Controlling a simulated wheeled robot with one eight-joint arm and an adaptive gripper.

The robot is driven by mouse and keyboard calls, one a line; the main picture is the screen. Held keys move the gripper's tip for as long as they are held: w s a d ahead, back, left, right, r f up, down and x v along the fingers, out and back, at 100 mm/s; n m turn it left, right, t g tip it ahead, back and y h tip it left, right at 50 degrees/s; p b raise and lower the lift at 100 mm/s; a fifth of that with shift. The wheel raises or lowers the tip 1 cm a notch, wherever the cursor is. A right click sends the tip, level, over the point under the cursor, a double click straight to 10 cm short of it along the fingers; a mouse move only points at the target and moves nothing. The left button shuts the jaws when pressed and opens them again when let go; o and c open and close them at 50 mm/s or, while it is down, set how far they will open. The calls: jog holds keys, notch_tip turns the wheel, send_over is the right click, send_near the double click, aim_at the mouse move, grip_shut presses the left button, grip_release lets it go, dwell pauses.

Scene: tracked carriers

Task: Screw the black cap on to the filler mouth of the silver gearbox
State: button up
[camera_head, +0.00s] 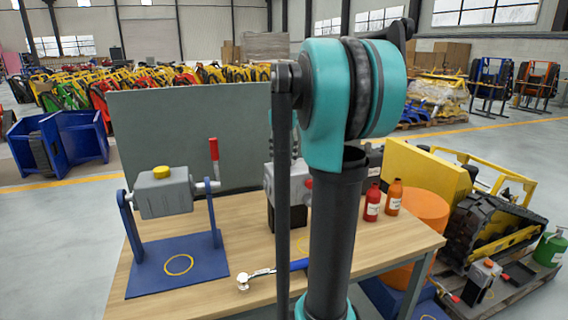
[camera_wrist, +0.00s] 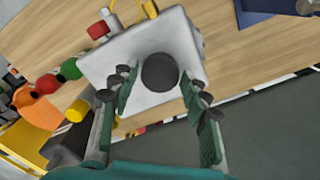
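The silver gearbox (camera_wrist: 195,45) fills the middle of the wrist view, seen from above. In the head view the gearbox (camera_head: 270,178) stands on the table, mostly hidden behind my arm. The black cap (camera_wrist: 160,72) shows as a dark round disc over the gearbox's top face. My gripper (camera_wrist: 159,80) is open, with one finger on each side of the cap and narrow gaps between pads and cap. I cannot tell whether the cap sits on the filler mouth, which is hidden.
A grey gearbox with a yellow cap (camera_head: 161,172) hangs in a blue stand (camera_head: 160,262) at left. A blue-handled wrench (camera_head: 258,273) lies in front. Red (camera_head: 372,205) and orange (camera_head: 394,198) bottles stand right. A grey panel (camera_head: 190,115) rises behind the table (camera_head: 405,238).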

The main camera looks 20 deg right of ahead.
jog(key=c, duration=0.5)
jog(key=m, duration=0.4)
jog(key=shift+c, duration=0.2)
jog(key=m, duration=0.4)
jog(key=shift+m, duration=0.9)
jog(key=m, duration=0.9)
jog(key=shift+m, duration=0.4)
